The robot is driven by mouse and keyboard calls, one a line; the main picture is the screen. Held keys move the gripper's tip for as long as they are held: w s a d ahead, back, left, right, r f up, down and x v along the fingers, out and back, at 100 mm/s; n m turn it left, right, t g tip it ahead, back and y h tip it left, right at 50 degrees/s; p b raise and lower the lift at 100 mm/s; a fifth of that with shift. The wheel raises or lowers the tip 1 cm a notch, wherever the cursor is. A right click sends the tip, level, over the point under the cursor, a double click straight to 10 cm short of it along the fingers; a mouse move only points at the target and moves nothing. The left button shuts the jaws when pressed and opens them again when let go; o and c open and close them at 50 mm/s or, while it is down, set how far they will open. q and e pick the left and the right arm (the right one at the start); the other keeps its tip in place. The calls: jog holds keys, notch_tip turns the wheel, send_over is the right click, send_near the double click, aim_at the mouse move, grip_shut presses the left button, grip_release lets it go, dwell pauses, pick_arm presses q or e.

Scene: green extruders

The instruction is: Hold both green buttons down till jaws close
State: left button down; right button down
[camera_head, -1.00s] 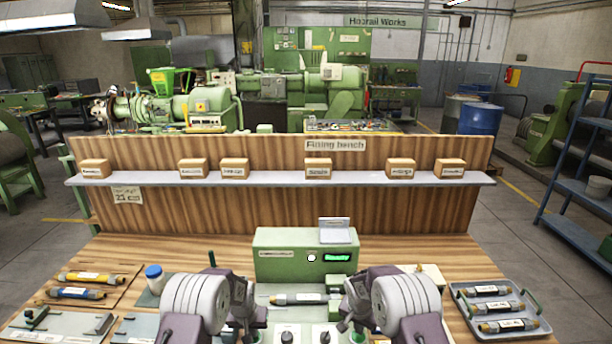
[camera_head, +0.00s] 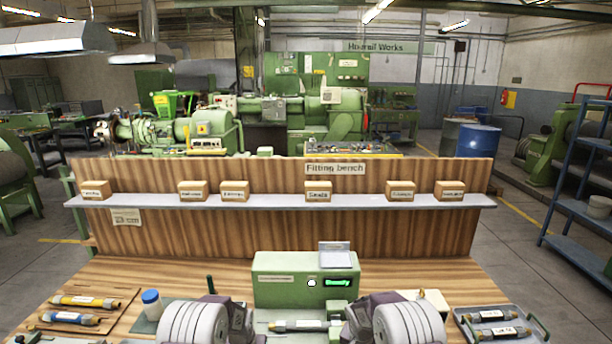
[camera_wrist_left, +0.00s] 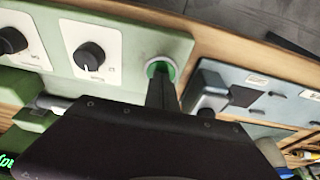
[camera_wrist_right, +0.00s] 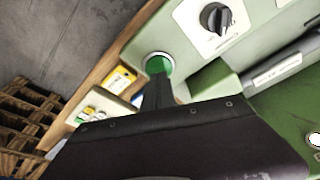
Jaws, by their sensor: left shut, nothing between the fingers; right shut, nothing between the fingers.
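The green press (camera_head: 270,290) stands on the bench, and its lit display (camera_head: 337,282) reads Ready. A dark fitting with a white label (camera_head: 300,326) lies across its front; whether the jaws around it are open I cannot tell. In the left wrist view, my left gripper (camera_wrist_left: 163,84) is shut with its tip at one green button (camera_wrist_left: 158,66), which has a pale ring. In the right wrist view, my right gripper (camera_wrist_right: 158,84) is shut with its tip at the other green button (camera_wrist_right: 157,64). The fingertips partly cover both buttons; contact and depth are unclear.
Dark knobs on white plates (camera_wrist_left: 90,56) sit between the buttons. A tray (camera_head: 540,322) with labelled fittings is at the right. Yellow and blue fittings (camera_head: 85,301) and a blue-capped jar (camera_head: 151,304) are at the left. A shelf with boxes (camera_head: 318,190) stands behind.

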pick_arm(q)
jog(key=shift+s+f, duration=0.1)
jog(key=shift+s, duration=0.05)
pick_arm(e)
jog(key=shift+s+f, duration=0.1)
jog(key=shift+f, duration=0.95)
dwell(1.5)
jog(key=w+d+v, duration=0.1)
jog(key=v, duration=0.7)
jog(key=shift+w+r, duration=0.15)
jog(key=shift+w, duration=0.3)
pick_arm(q)
notch_tip(320, 180, up, 8)
dwell(0.3)
